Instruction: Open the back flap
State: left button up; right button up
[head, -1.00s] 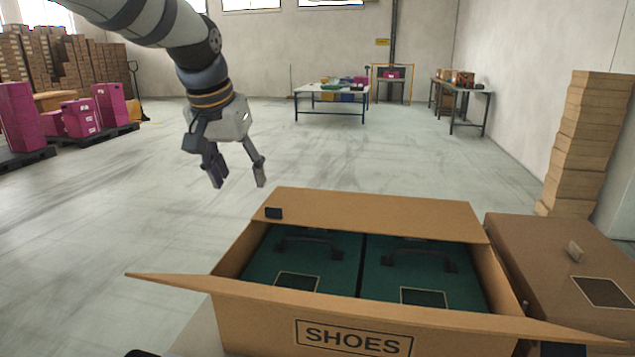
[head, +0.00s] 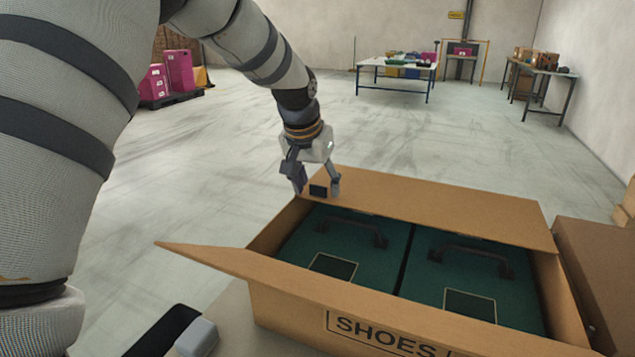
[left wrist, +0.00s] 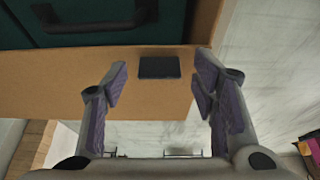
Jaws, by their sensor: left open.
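The cardboard box marked SHOES (head: 300,308) stands in front of me with two dark green cases inside. Its back flap (head: 440,207) lies inward over the far part of the opening and bears a small black tab (head: 318,191) near its left end. In the left wrist view the back flap (left wrist: 60,88) shows with the black tab (left wrist: 159,67) between and beyond my fingers. My left gripper (head: 316,190) is open, its fingers on either side of the tab; I cannot tell whether they touch it. My right gripper is not in view.
The left flap (head: 200,256) sticks outward. A second brown box (head: 595,270) stands close on the right. A table (head: 397,66) with coloured boxes and pink boxes (head: 178,70) are far back. The floor behind the box is clear.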

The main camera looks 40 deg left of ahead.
pick_arm(q)
jog(key=shift+r, duration=0.1)
jog(key=shift+c, duration=0.3)
